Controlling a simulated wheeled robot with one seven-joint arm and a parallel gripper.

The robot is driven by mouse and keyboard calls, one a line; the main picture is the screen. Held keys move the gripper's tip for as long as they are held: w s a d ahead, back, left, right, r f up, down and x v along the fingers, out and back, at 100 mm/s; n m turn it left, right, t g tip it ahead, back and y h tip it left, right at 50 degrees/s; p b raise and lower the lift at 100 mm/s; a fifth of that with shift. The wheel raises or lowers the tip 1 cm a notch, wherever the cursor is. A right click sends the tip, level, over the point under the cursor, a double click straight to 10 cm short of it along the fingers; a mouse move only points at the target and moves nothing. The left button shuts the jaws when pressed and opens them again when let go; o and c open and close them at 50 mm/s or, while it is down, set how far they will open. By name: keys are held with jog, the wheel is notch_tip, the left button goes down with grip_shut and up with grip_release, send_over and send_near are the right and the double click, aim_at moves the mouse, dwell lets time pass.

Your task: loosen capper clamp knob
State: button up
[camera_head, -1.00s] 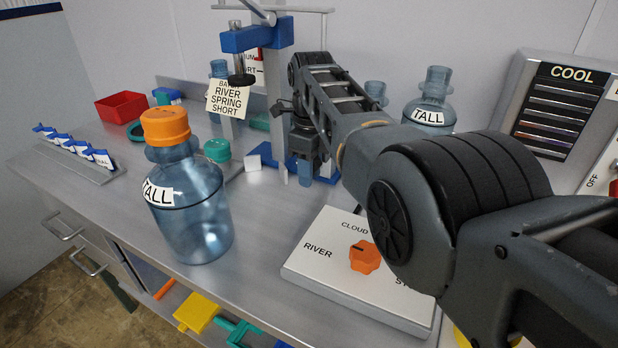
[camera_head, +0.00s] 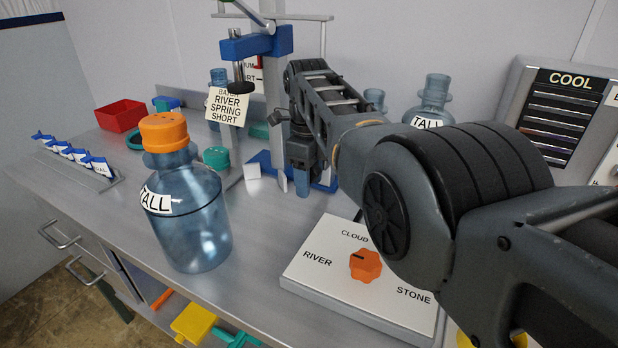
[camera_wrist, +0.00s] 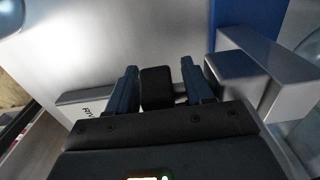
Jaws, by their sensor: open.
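The capper stands at the back of the bench, with a blue head bracket (camera_head: 256,42) on a grey column and a black plunger end (camera_head: 238,88) below. My gripper (camera_head: 303,185) is low beside the column, pointing down near the blue base. In the wrist view my gripper (camera_wrist: 159,88) has its two blue fingers apart. A dark block (camera_wrist: 157,87), apparently the clamp knob, sits between them. Narrow gaps seem to show on both sides, and I cannot tell if either finger touches it. My arm hides the knob in the head view.
A grey bracket (camera_wrist: 268,85) is close to the right finger. A blue bottle with orange cap (camera_head: 186,215) stands front left. A panel with an orange dial (camera_head: 365,265) lies front right. A card reading RIVER SPRING SHORT (camera_head: 226,106) hangs by the capper.

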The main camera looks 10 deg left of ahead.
jog(key=shift+r, duration=3.9)
